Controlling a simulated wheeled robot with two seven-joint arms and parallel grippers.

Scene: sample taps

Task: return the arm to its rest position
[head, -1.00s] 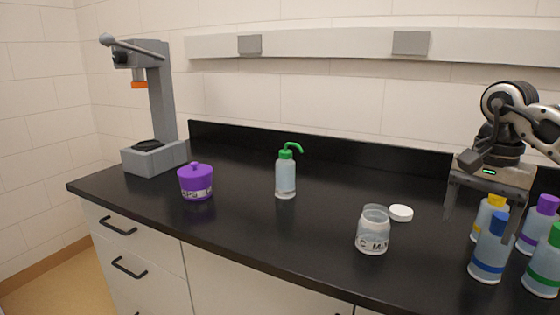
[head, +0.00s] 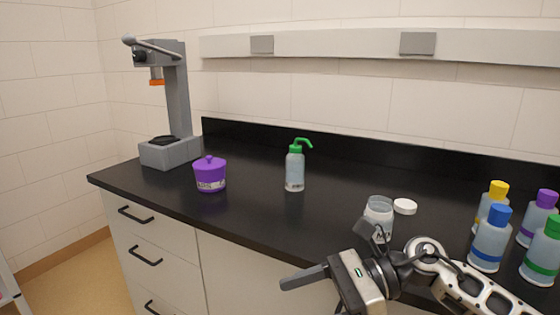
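My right arm (head: 480,288) comes in from the lower right, in front of the counter's front edge. Its gripper (head: 312,296) points left, beside the drawer fronts and clear of every object. One finger shows whole, at the far end of the gripper body; the other is mostly cut off by the bottom edge. The fingers are wide apart and I see nothing between them. My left gripper is not in view.
An open jar (head: 379,214), partly hidden by my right gripper, stands near a white lid (head: 405,206). Several capped bottles (head: 490,240) stand at the right. A green-topped wash bottle (head: 295,170), a purple-lidded pot (head: 210,176) and a grey press (head: 172,152) stand on the black counter (head: 255,210).

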